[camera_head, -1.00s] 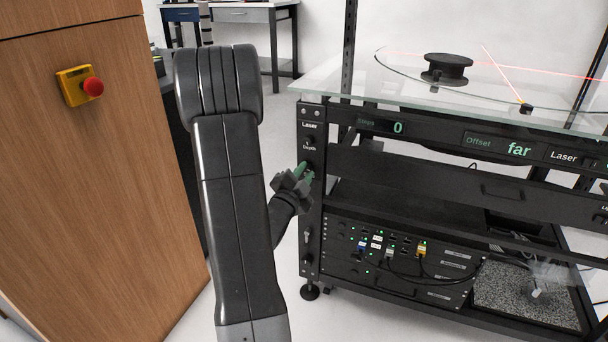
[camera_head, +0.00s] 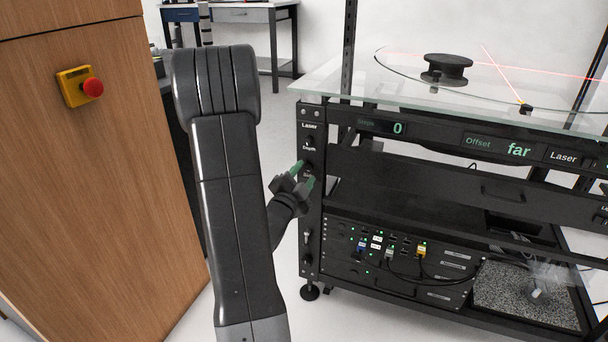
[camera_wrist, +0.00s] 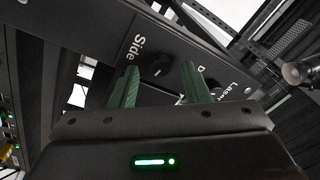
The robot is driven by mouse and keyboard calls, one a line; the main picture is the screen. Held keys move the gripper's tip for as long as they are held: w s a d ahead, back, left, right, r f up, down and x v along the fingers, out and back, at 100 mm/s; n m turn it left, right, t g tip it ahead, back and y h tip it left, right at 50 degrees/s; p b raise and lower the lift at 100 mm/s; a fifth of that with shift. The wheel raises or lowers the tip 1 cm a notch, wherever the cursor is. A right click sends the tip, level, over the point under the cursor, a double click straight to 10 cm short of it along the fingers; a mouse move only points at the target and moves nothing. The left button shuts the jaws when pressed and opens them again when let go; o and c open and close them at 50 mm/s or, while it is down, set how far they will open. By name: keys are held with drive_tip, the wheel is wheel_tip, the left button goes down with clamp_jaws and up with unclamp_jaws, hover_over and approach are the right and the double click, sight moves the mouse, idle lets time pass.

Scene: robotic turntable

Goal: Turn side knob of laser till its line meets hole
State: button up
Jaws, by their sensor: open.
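The side knob (camera_wrist: 160,67) is a round black knob with a light mark, next to the word "Side" on the black laser panel (camera_head: 310,220). In the wrist view it shows between the two green fingers of my gripper (camera_wrist: 160,83). My gripper (camera_head: 304,175) is open and empty, in front of the panel; I see no finger touching the knob. The laser (camera_head: 526,109) is a small black block on the glass top, with a red line (camera_head: 500,71) running from it. The Offset display (camera_head: 518,149) reads "far". I cannot make out the hole.
The depth knob (camera_head: 309,140) sits above the side knob. A black spool-like part (camera_head: 446,68) stands on the glass turntable top. A wooden cabinet with a red emergency button (camera_head: 93,87) stands at the left. Cabled equipment (camera_head: 390,255) fills the lower rack.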

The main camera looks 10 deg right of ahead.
drive_tip(key=p+v, duration=0.1)
drive_tip(key=v, duration=1.2)
drive_tip(key=shift+w, duration=0.1)
drive_tip(key=b+x, duration=0.1)
drive_tip(key=x, duration=1.2)
drive_tip(key=shift+w+d, duration=0.2)
drive_tip(key=shift+w, duration=0.05)
drive_tip(key=shift+s, duration=0.1)
